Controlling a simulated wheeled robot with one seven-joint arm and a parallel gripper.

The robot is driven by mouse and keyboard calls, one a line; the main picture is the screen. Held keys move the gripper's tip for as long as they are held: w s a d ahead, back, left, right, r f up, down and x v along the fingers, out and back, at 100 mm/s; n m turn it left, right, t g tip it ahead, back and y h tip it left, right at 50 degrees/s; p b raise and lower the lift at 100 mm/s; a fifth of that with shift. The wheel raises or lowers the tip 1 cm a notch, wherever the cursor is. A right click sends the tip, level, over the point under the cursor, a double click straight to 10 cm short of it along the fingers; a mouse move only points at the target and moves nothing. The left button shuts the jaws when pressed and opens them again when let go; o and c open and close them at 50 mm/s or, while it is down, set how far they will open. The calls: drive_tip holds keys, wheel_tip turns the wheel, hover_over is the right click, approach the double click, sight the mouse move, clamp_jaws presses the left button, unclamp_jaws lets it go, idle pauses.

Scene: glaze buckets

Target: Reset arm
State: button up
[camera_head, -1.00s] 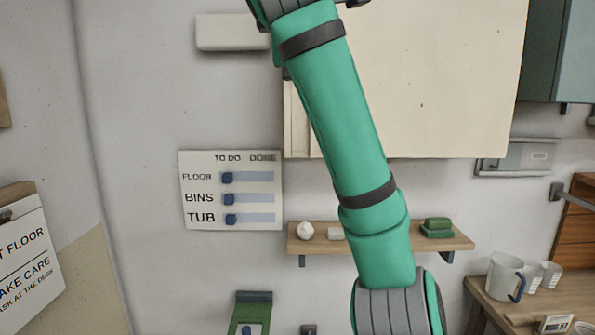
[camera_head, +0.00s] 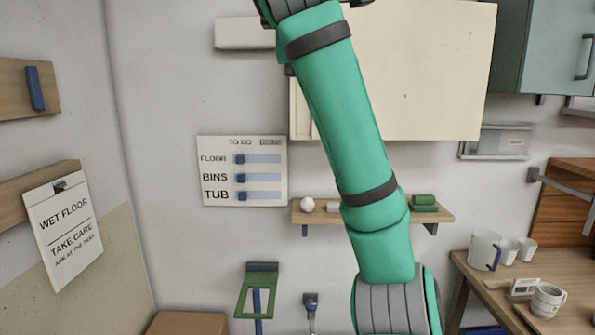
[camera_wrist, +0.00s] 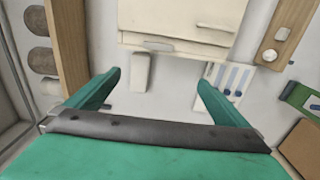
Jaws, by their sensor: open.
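My gripper (camera_wrist: 160,98) shows in the wrist view with its two green fingers spread wide apart. Nothing is between them, so it is open and empty. It faces the wall, with a pale cabinet (camera_wrist: 180,20) ahead. In the head view my green arm crosses the middle of the picture from top to bottom. My gripper is outside the head view.
A wooden shelf (camera_head: 312,217) and pale cabinet (camera_head: 430,75) are partly behind my arm. A to-do board (camera_head: 243,190) hangs on the wall. A wooden table (camera_head: 490,290) with a jug (camera_head: 483,250) and mugs stands at right. A box (camera_head: 187,323) is below.

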drive_tip(key=w+f+m+y, duration=0.1)
drive_tip(key=w+f, duration=0.3)
drive_tip(key=f, duration=0.6)
drive_tip(key=w+f+m+y, duration=0.15)
drive_tip(key=w+f, duration=0.25)
drive_tip(key=f, duration=0.6)
drive_tip(key=w+f+m, duration=0.1)
drive_tip(key=w+f, duration=0.4)
drive_tip(key=f, duration=0.5)
drive_tip(key=s+a+f+m, duration=0.1)
drive_tip(key=s+f+m, duration=0.25)
drive_tip(key=f, duration=1.35)
drive_tip(key=s+f+m, duration=0.3)
drive_tip(key=s+f, duration=0.1)
drive_tip(key=f, duration=1.3)
drive_tip(key=s+f+m+g+h, duration=0.15)
drive_tip(key=s+f+m, duration=0.35)
drive_tip(key=s+f, duration=1.7)
drive_tip(key=s+d+r+m, duration=0.1)
drive_tip(key=s, duration=1.5)
drive_tip(key=s+r+m+g+h, duration=0.1)
drive_tip(key=s+m, duration=0.1)
drive_tip(key=s, duration=1.4)
drive_tip(key=shift+s+d+r, duration=0.35)
drive_tip(key=shift+s+r, duration=0.05)
